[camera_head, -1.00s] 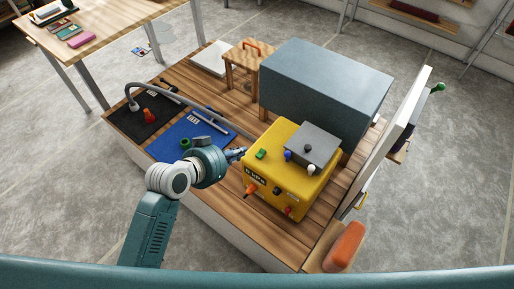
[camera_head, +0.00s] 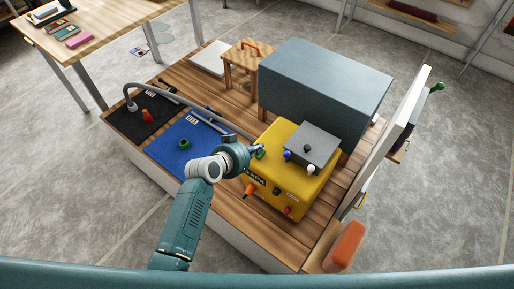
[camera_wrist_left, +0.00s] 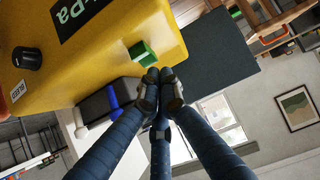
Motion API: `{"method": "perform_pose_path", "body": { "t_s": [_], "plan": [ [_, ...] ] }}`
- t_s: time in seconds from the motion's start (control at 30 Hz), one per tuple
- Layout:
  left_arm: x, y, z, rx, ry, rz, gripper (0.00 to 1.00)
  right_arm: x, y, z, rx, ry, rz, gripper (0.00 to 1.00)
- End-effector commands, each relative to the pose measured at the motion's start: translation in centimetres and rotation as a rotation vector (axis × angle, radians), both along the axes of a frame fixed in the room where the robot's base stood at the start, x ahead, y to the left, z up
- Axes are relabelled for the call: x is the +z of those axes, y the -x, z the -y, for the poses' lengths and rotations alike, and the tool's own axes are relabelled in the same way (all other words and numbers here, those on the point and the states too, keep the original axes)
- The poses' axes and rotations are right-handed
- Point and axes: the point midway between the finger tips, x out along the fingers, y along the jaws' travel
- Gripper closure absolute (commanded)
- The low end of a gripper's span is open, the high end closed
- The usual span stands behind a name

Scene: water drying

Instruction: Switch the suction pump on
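The yellow suction pump (camera_head: 283,190) stands on the wooden bench, with a grey box (camera_head: 311,144) on its top. A green rocker switch (camera_head: 261,155) is on the pump's top near its left corner. It also shows large in the left wrist view (camera_wrist_left: 143,53). My left gripper (camera_head: 257,149) is right at this switch. In the wrist view its fingers (camera_wrist_left: 160,76) are closed together with nothing seen between them, the tips just beside the switch. I cannot tell whether they touch it. My right gripper is not in view.
A large blue-grey box (camera_head: 325,90) stands behind the pump. A grey hose (camera_head: 190,99) runs across the bench over a black mat (camera_head: 130,124) and a blue mat (camera_head: 168,155). An orange-topped piece (camera_head: 346,245) is at the front right. Bare wood lies in front of the pump.

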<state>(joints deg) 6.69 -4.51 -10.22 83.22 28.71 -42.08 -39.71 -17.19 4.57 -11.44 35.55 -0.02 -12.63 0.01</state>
Motion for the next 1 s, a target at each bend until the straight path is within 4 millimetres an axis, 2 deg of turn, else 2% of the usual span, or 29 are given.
{"method": "perform_pose_path", "body": {
  "t_s": [0.4, 0.47, 0.6, 0.8, 1.0],
  "plan": [
    [-0.1, -0.1, 0.0, 0.000, -0.002, -0.003, 1.00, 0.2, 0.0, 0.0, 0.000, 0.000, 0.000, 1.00],
    [0.1, -0.1, 0.1, -0.001, -0.010, -0.014, 1.00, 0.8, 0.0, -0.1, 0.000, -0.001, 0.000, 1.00],
    [0.3, -0.1, 0.1, -0.003, -0.053, -0.074, 1.00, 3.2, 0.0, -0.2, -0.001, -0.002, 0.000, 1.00],
    [-0.1, -0.3, 0.2, -0.003, -0.135, -0.187, 1.00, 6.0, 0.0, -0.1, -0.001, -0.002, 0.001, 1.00],
    [-1.1, -0.7, 0.4, 0.000, -0.166, -0.226, 1.00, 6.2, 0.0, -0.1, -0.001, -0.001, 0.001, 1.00]
  ]
}}
